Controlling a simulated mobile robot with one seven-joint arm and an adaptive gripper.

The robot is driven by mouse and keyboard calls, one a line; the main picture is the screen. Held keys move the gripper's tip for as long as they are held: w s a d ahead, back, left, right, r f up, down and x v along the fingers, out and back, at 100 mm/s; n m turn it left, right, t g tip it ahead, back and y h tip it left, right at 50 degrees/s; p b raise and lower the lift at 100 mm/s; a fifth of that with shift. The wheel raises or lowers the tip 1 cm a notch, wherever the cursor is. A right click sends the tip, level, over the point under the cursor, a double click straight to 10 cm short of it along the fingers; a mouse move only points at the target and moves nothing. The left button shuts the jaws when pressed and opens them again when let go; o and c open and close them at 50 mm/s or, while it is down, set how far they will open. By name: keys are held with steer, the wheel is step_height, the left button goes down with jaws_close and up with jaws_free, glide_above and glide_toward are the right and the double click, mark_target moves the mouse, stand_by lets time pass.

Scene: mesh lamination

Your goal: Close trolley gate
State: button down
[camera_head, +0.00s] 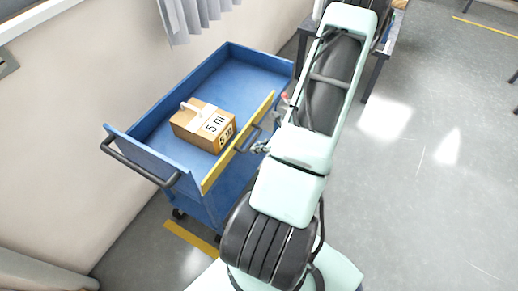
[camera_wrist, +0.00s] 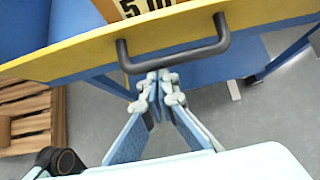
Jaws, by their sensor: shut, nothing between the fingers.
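The blue trolley (camera_head: 150,127) stands against the wall in the head view. Its yellow-topped gate (camera_head: 213,178) stands upright along the side facing me. A dark handle (camera_head: 249,138) is on the gate; it also shows in the wrist view (camera_wrist: 178,50). My gripper (camera_head: 262,147) is beside the gate near the handle. In the wrist view my gripper (camera_wrist: 158,84) has its fingertips together, just below the handle, with nothing held. I cannot tell whether the fingertips touch the handle or gate. A brown box (camera_head: 190,125) marked 5 sits inside the trolley.
A dark push bar (camera_head: 137,165) sticks out at the trolley's left end. A dark table (camera_head: 377,62) stands behind my arm. A wooden pallet-like object (camera_wrist: 30,120) lies at left in the wrist view.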

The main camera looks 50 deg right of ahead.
steer(key=shift+w+a+r, duration=0.1)
steer(key=shift+w+r, duration=0.35)
steer(key=shift+w, duration=0.05)
steer(key=shift+w+r, duration=0.15)
stand_by(0.4)
step_height(320, 180, down, 4)
steer(key=s+b, duration=0.2)
steer(key=b, duration=0.2)
steer(key=p+v, duration=0.2)
steer(key=v, duration=0.8)
steer(key=shift+r, duration=0.55)
steer(key=shift+w, duration=0.2)
